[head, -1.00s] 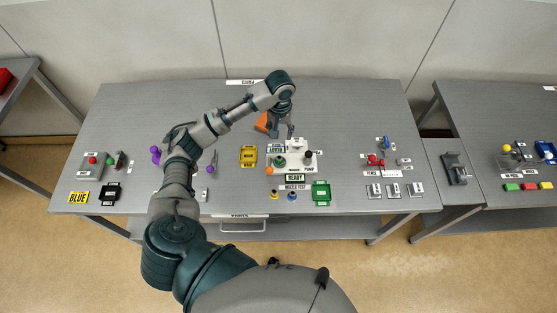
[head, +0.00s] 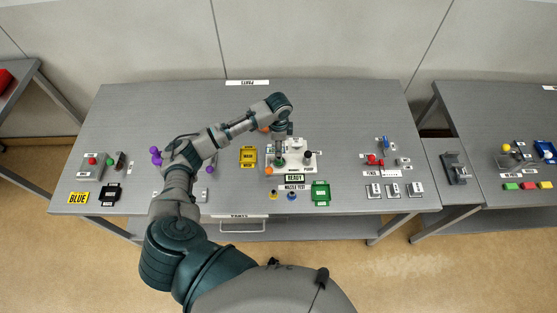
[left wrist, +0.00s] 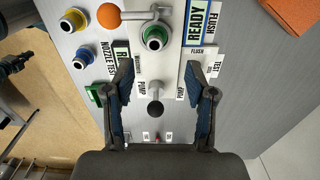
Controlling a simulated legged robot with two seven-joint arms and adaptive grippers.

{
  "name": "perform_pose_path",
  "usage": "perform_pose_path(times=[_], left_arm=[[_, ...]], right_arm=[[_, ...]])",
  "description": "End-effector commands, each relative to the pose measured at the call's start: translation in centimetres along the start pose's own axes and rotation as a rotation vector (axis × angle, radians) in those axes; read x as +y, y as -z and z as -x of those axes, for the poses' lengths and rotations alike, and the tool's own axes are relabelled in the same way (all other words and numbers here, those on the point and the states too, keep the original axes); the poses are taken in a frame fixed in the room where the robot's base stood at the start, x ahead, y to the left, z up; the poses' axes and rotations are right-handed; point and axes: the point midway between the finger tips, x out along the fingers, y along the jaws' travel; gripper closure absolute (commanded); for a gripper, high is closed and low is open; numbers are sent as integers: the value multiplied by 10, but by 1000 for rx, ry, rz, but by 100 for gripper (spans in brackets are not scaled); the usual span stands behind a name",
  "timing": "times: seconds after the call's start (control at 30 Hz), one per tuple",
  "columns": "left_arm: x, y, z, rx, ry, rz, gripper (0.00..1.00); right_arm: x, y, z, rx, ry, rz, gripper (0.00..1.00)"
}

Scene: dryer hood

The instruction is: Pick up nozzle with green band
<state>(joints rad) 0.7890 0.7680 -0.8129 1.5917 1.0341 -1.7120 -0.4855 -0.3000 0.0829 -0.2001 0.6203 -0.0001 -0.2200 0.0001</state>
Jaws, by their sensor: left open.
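The nozzle with the green band (left wrist: 154,37) sits in the white test station (left wrist: 175,20). It shows from above as a green ring around a pale centre. In the head view the green-banded nozzle (head: 280,162) is on the station's left part, just below my left gripper (head: 283,142). In the left wrist view my left gripper (left wrist: 163,72) is open and empty. Its two fingers are spread, and the nozzle lies beyond the fingertips, between their lines. I cannot tell the exact height gap. My right gripper is not in view.
An orange-knobbed lever (left wrist: 108,15) is beside the green nozzle, and a black pump knob (left wrist: 155,109) stands on the station. Yellow (head: 273,195) and blue (head: 291,196) nozzles stand in front, near a green bin (head: 321,194). A yellow bin (head: 248,157) is to the left.

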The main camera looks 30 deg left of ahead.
Motion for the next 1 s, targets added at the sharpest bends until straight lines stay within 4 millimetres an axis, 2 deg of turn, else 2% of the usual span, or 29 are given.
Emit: perform_pose_path(times=[0.1,0.37,0.6,0.73,0.93,1.0], left_arm=[[1,0,-22,-1,-2,2,44],[2,0,-44,0,-2,1,44],[6,1,-81,0,-1,2,44],[6,1,-89,1,0,2,44],[6,1,-90,1,1,1,44],[6,1,-90,1,1,1,61]], right_arm=[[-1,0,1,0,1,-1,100],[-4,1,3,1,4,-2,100],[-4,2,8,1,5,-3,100],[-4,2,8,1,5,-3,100],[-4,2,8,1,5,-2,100],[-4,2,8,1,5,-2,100]])
